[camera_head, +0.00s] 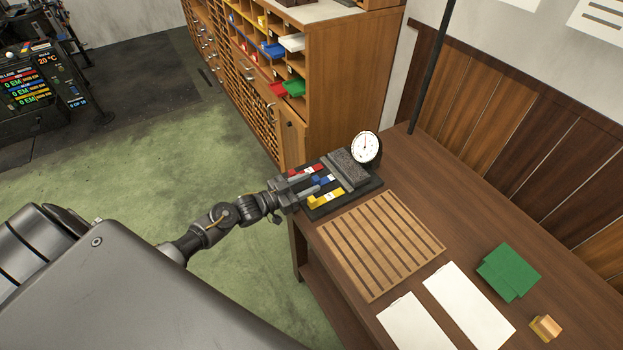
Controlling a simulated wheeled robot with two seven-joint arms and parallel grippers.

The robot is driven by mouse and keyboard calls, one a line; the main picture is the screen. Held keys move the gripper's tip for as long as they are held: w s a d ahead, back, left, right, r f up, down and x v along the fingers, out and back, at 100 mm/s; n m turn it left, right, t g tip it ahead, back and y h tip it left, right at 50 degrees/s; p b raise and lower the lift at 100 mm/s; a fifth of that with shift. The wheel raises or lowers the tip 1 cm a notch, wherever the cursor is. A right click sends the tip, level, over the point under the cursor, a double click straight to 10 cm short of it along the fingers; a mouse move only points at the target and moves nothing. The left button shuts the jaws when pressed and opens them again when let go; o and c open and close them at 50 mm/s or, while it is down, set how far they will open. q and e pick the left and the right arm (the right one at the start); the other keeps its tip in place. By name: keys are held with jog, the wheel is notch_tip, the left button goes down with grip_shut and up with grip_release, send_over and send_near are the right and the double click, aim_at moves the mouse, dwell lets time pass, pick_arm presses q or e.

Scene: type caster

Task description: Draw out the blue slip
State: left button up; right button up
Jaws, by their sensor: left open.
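The blue slip (323,181) is a small blue piece on a dark block (372,186) at the table's left end. It lies between a red slip (303,170) and a yellow slip (325,199). Part of the blue slip is hidden behind my gripper. My left gripper (308,184) reaches in from the left and is open, with its fingertips at the near end of the blue slip. I cannot tell whether they touch it. My right gripper is out of view.
A round white dial gauge (366,147) stands behind the block. A slatted wooden rack (380,243) lies just in front. White sheets (468,305), a green block (508,271) and a small wooden piece (545,327) are further right. A wooden cabinet (345,85) stands behind the table.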

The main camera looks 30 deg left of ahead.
pick_arm(q)
jog(key=shift+x, duration=1)
grip_shut()
